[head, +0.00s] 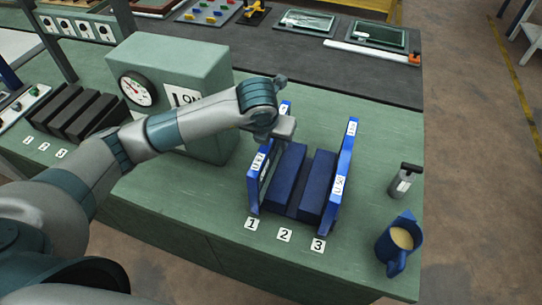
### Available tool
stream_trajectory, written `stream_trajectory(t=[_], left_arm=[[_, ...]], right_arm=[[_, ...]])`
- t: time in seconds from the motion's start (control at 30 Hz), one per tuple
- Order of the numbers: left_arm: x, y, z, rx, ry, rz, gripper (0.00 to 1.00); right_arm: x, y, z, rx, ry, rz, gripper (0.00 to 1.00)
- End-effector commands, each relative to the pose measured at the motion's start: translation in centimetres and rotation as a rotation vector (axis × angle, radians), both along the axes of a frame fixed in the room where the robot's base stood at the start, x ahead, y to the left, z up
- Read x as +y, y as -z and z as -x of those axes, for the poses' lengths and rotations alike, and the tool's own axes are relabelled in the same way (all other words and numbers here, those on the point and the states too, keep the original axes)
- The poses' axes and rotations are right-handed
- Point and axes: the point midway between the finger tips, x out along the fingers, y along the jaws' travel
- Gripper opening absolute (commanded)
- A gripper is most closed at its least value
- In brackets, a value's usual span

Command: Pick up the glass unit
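A blue-framed upright panel (254,190) stands at slot 1 of a dark blue rack (287,180). A greyish pane shows inside its frame, and it bears white labels. A similar blue upright panel (343,175) stands at slot 3; I see it nearly edge-on. Slot 2 between them holds no panel. I cannot tell which panel the task calls the glass unit. My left gripper (284,129) is at the upper part of the slot 1 panel, beside the rack's back. Its fingertips are hidden or too small to read. My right gripper is out of view.
A green box with a gauge (134,89) stands left of the rack. A blue mug (399,242) and a small bottle (405,180) stand at the right edge. Two dark framed panes (305,22) (380,35) and a white bar (370,52) lie at the back.

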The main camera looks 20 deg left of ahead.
Motion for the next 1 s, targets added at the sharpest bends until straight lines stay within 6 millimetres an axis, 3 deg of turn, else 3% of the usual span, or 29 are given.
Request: stream_trajectory(t=[0.03, 0.17, 1.0], left_arm=[[-0.01, -0.02, 0.0, 0.0, 0.0, 0.0, 0.29], [-0.01, -0.02, 0.0, 0.0, 0.0, 0.0, 0.0], [0.0, -0.05, -0.01, 0.0, 0.0, 0.0, 0.0]], right_arm=[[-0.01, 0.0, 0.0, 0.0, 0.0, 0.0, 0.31], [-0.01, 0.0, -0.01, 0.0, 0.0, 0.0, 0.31], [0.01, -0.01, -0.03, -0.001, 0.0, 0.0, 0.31]])
